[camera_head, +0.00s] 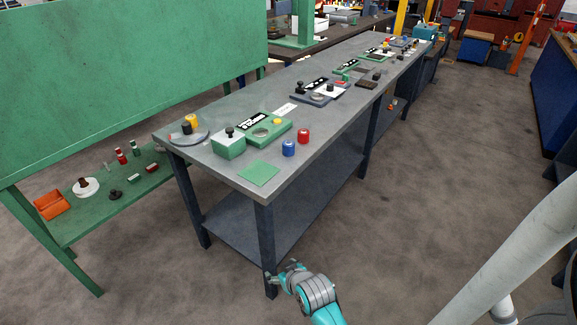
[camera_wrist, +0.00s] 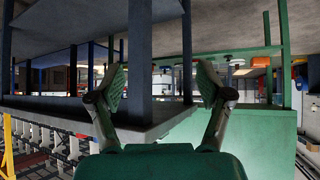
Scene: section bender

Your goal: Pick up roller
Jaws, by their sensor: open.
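Several small cylinders that look like rollers stand on the grey workbench (camera_head: 330,105): a blue one (camera_head: 289,148) and a red one (camera_head: 303,135) near its front edge, and a yellow one (camera_head: 192,120) at the left corner by a round grey plate (camera_head: 188,137). I cannot tell which one is the roller. My gripper (camera_head: 283,270) is low, in front of the bench's near leg, below the bench top and apart from these parts. In the wrist view my gripper (camera_wrist: 164,82) has its two fingers wide apart with nothing between them. The cylinders cannot be made out there.
A green block with a round hole (camera_head: 262,132), a green box (camera_head: 229,146) and a flat green square (camera_head: 259,173) lie close around the cylinders. A green shelf (camera_head: 110,185) with small parts stands at left. The floor (camera_head: 400,190) right of the bench is clear.

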